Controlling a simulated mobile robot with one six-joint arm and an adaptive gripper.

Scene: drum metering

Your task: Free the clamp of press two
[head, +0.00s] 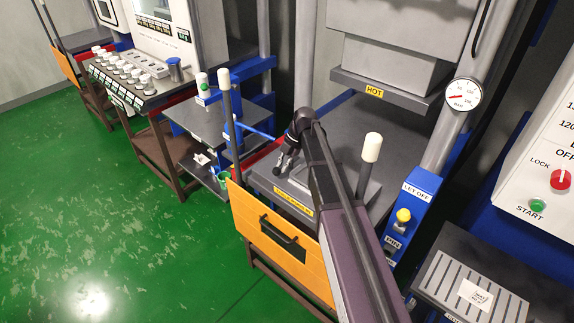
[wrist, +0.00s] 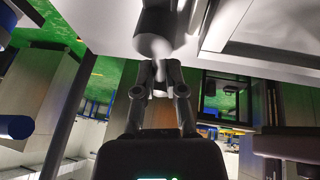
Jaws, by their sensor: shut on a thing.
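My gripper (head: 281,170) points down over the near left part of the dark press bed (head: 262,181), behind the orange front panel (head: 275,236). In the wrist view my gripper (wrist: 160,76) is shut on a pale, narrow piece (wrist: 158,66). This piece joins a thicker grey and white round part (wrist: 155,32). I cannot tell whether it is the clamp, and the head view hides it. Two white-topped upright levers flank the bed, a left lever (head: 225,86) and a right lever (head: 371,150). No label reading press two is legible.
A control box (head: 541,190) is farther right. Green floor (head: 105,225) is clear at left.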

